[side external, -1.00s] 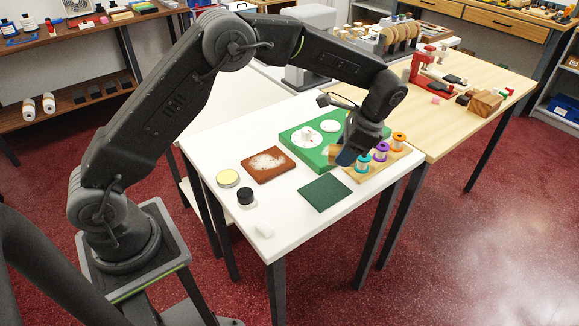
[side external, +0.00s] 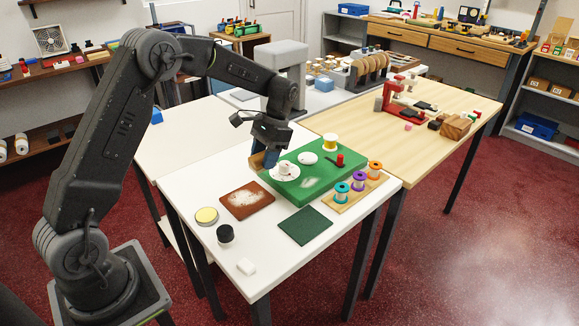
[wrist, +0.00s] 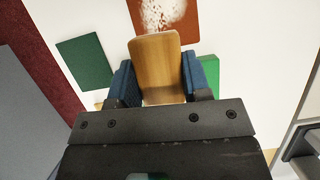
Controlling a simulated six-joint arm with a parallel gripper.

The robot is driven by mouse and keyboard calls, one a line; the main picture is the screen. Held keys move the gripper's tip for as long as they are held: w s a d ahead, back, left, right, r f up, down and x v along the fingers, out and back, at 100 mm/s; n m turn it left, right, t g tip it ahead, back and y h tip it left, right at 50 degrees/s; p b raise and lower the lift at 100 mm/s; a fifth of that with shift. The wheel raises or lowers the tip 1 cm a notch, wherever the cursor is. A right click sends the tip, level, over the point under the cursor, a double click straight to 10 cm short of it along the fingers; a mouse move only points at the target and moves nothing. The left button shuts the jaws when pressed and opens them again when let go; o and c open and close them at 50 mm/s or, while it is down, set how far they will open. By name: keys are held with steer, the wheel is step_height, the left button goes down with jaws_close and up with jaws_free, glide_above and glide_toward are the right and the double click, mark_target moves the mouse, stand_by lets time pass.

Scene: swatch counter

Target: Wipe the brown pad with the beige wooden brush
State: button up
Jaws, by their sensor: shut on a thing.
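The brown pad (side external: 246,201) lies flat on the white table, with a patch of white powdery specks on its middle. It also shows at the top of the wrist view (wrist: 187,24), with the specks on it. My gripper (side external: 262,160) is shut on the beige wooden brush (wrist: 156,66). The brush sits between the two blue fingers in the wrist view. In the side view only a little of the brush (side external: 256,160) shows beside the fingers. The gripper is beyond the brown pad, at the left edge of the green board. The brush's underside is hidden.
The green board (side external: 318,183) carries a white saucer (side external: 284,172) and small items. Several thread spools stand in a wooden rack (side external: 352,196).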

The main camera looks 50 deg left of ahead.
mark_target(262, 192)
steer(key=shift+s+a+f+n, duration=0.15)
steer(key=shift+s+a+n, duration=0.15)
steer(key=shift+a, duration=0.2)
steer(key=shift+f, duration=3.75)
steer(key=shift+s+f, duration=0.15)
steer(key=shift+s, duration=0.9)
steer(key=shift+c, duration=0.4)
steer(key=shift+s, duration=3.8)
steer(key=shift+w, duration=5.05)
steer(key=shift+s+d, duration=0.1)
steer(key=shift+d, duration=0.4)
steer(key=shift+s, duration=4.9)
steer(key=shift+w, duration=5)
steer(key=shift+s+r, duration=0.15)
steer(key=shift+r, duration=3.95)
